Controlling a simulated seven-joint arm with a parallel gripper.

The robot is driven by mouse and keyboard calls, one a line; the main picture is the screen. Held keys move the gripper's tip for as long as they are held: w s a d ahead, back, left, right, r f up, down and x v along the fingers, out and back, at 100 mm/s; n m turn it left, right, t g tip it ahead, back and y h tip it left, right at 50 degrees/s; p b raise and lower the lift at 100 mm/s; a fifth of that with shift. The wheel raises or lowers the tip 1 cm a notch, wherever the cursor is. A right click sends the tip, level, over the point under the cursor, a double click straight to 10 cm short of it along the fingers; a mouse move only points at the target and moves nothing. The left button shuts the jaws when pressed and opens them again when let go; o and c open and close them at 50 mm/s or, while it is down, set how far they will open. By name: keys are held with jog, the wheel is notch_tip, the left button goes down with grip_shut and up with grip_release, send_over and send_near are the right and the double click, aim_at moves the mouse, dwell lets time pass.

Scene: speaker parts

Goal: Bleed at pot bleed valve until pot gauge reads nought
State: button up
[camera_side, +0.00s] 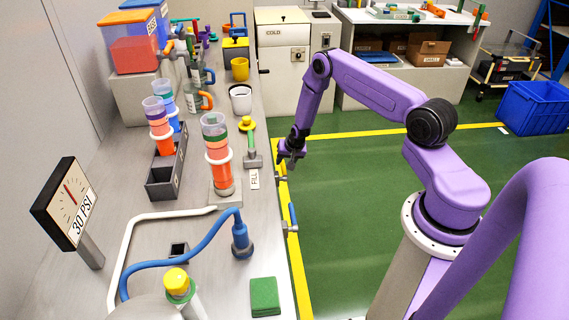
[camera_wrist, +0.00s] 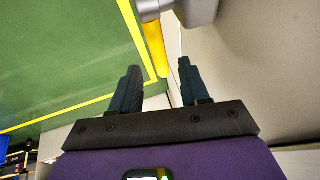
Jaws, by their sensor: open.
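A square black-framed gauge (camera_side: 68,205) stands on a post at the left of the side view, marked "30 PSI", with a dark red needle tilted up to the left; its scale is too small to read. My gripper (camera_side: 291,156) is open and empty at the bench's right edge, just above a small grey valve (camera_side: 281,179) near the "FILL" label. In the wrist view, a yellow bar-shaped handle (camera_wrist: 155,48) on a grey fitting (camera_wrist: 190,12) lies just beyond my open fingertips (camera_wrist: 160,72). I cannot tell which valve is the pot bleed valve.
A blue-handled valve (camera_side: 292,217) sits on the same edge, nearer the camera. A grey dome with a yellow-and-green knob (camera_side: 178,284), a blue hose (camera_side: 170,262), filled cylinders (camera_side: 218,150) and a green block (camera_side: 264,296) stand on the bench. The green floor is open to the right.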

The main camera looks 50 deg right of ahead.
jog(key=shift+x, duration=1.3)
grip_shut()
